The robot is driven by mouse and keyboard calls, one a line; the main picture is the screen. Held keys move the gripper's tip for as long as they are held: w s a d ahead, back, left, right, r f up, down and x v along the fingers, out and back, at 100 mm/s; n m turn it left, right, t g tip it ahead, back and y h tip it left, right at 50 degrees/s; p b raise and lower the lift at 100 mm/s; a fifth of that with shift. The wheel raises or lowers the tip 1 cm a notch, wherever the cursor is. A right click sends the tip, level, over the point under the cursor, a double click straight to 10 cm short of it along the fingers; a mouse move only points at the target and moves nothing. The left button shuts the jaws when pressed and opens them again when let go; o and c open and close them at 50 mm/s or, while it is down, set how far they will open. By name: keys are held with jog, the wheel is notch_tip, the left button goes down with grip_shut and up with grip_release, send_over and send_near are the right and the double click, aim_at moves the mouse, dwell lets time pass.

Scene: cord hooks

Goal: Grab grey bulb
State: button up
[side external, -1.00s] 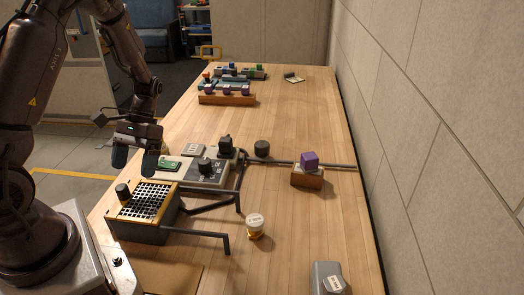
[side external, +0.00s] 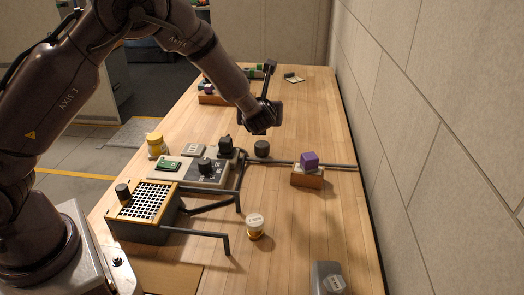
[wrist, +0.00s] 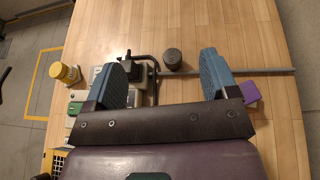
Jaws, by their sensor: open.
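No thing is clearly marked as the grey bulb. A dark grey rounded piece (side external: 261,148) stands on the table beside the dark rail, and it also shows in the wrist view (wrist: 173,59). My gripper (wrist: 163,72) is open and empty, with its two blue fingers apart. In the wrist view the grey piece appears between and just beyond the fingertips. In the side view my wrist is above and behind the piece, and the fingers are mostly hidden.
A dark rail (side external: 335,165) runs to the right, near a purple cube (side external: 309,159) on a wooden block. A grey panel with black knobs (side external: 205,172), a grated box (side external: 148,204), a yellow-lidded jar (side external: 155,144) and a white-capped jar (side external: 255,226) stand nearby.

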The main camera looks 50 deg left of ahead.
send_near(263, 145)
jog(key=x, duration=0.5)
jog(key=shift+s+a+f, duration=0.15)
jog(key=shift+a, duration=0.25)
jog(key=shift+x, duration=2.85)
jog(key=shift+d, duration=0.15)
jog(key=c, duration=1)
